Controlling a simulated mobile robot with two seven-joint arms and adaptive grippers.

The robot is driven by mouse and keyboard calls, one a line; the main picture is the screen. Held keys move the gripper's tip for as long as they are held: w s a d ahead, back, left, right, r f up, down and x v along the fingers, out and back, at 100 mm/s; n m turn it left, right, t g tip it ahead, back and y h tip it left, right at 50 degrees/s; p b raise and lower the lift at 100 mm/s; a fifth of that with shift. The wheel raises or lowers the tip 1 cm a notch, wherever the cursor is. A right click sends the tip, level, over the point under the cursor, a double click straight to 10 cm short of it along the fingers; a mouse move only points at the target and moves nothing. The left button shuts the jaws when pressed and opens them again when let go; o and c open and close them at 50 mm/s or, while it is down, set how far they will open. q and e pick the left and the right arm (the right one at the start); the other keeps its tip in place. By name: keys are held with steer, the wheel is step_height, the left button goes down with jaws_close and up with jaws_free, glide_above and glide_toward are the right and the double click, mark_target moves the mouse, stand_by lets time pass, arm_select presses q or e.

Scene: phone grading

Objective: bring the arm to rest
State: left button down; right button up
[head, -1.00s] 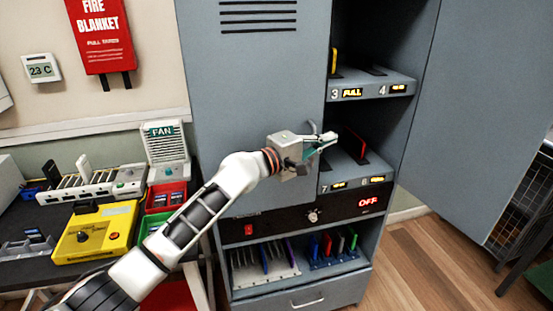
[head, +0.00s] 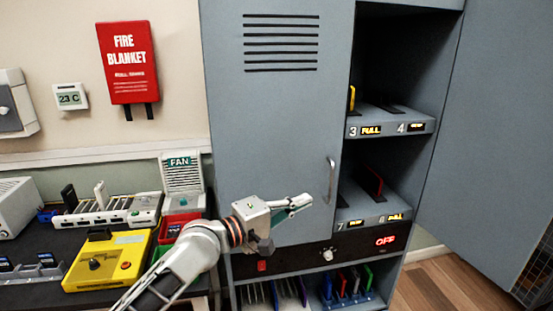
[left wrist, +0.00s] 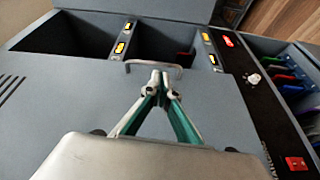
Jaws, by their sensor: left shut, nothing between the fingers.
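My left gripper (head: 303,203) is shut and empty in front of the grey cabinet's closed left door (head: 275,130). In the head view it is below and to the left of the door handle (head: 331,180). In the left wrist view its closed fingertips (left wrist: 160,78) appear just below the handle (left wrist: 153,66) in the picture; I cannot tell how far apart they are. My right gripper is not in view.
The cabinet's right door (head: 490,120) stands open, showing shelves with bays marked 3, 4 and 7. A red panel reads OFF (head: 386,240). A bench at left holds a yellow device (head: 108,262), a fan (head: 181,182) and a red bin (head: 178,222).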

arm_select(q)
steer(key=s+a+f+m+t+y, duration=0.1)
steer(key=s+a+f+y, duration=0.15)
steer(key=a+f, duration=0.45)
steer(key=s+a+f+m+t+y, duration=0.1)
steer(key=s+a+f+y, duration=0.2)
steer(key=f, duration=0.8)
steer(key=s+a+f+m+t+y, duration=0.1)
steer(key=s+a+f+y, duration=0.1)
steer(key=s+a+f, duration=0.5)
steer(key=s+a+f+m+g+y, duration=0.1)
steer(key=s+a+f+m+y, duration=0.4)
steer(key=s+a+f, duration=0.9)
step_height(320, 180, down, 2)
steer(key=shift+s+a+f+m, duration=0.25)
steer(key=shift+s+m, duration=0.45)
steer(key=shift+s, duration=0.4)
